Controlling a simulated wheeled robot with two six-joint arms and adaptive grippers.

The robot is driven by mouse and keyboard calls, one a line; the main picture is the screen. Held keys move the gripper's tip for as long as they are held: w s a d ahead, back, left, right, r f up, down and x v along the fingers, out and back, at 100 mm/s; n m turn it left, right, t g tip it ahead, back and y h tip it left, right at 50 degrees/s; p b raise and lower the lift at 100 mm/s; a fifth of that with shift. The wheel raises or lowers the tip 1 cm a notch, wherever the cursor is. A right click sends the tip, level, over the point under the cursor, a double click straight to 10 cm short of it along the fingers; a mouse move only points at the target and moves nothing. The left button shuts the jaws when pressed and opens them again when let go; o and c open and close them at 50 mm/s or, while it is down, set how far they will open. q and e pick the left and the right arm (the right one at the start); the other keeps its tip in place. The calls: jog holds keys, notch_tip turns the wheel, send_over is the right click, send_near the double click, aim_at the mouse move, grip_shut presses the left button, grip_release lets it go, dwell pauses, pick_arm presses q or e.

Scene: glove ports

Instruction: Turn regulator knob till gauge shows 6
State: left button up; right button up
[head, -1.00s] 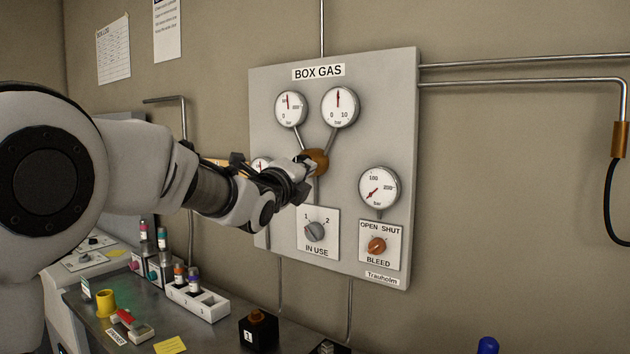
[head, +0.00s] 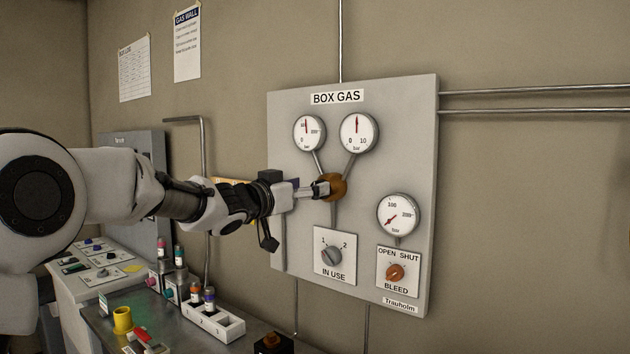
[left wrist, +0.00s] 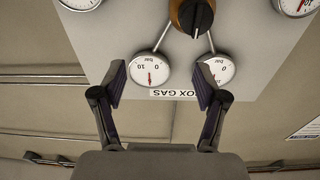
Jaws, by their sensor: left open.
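The regulator (head: 335,188) is a round orange-brown body on the grey BOX GAS panel, below two gauges. Its black knob (left wrist: 197,15) shows at the top of the left wrist view, which is upside down. The 0–10 bar gauge (head: 358,134) has its needle pointing about straight up, near mid-scale; it also shows in the wrist view (left wrist: 152,69). My left gripper (head: 320,189) is open. In the head view its tip overlaps the regulator's left side. In the wrist view the knob lies beyond the fingertips, not between them; contact cannot be told.
The panel (head: 290,235) also carries a 200 bar gauge (head: 306,133), a lower right gauge (head: 398,215), an IN USE selector (head: 332,254) and an orange BLEED knob (head: 395,272). A bench with a white rack (head: 228,327) and yellow cup (head: 122,320) stands below left.

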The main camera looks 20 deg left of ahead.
pick_arm(q)
jog(key=w+a+f+p, duration=0.1)
jog(key=w+a+f, duration=0.2)
jog(key=a, duration=0.2)
jog(key=p+x, duration=0.3)
jog(key=x, duration=0.4)
jog(key=shift+w+d+f+n+y, duration=0.2)
jog(key=shift+d+n+y, duration=0.1)
jog(key=shift+d+n, duration=0.1)
jog(key=shift+s+r, duration=0.1)
jog(key=shift+s, duration=0.15)
jog(key=shift+c, duration=0.4)
jog(key=c, duration=1.1)
pick_arm(e)
notch_tip(320, 180, up, 6)
jog(key=shift+r, duration=0.2)
